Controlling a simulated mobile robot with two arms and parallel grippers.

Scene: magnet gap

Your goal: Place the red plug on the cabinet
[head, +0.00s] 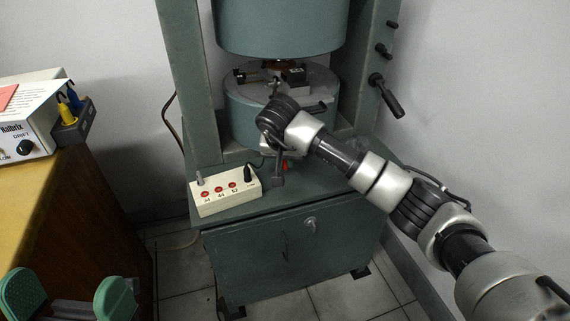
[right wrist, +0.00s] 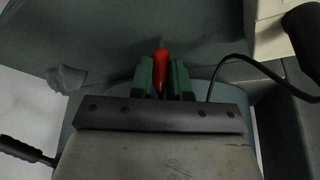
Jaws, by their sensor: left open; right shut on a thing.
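The red plug (head: 285,166) shows as a small red patch beside my right wrist in the head view. In the right wrist view the red plug (right wrist: 161,68) stands between the two green fingertips of my right gripper (right wrist: 161,78), which is shut on it. In the head view my right gripper (head: 283,171) is mostly hidden by the arm, over the top of the green cabinet (head: 325,192). I cannot tell whether the plug touches the cabinet top. My left gripper (head: 70,299) is open and empty at the bottom left, its green fingertips wide apart.
A white socket box (head: 225,192) with red sockets stands on the cabinet, left of the gripper. A black cable (right wrist: 235,58) runs close by. The magnet (head: 245,115) rises behind. A wooden desk (head: 60,215) with a white instrument (head: 30,120) is at the left.

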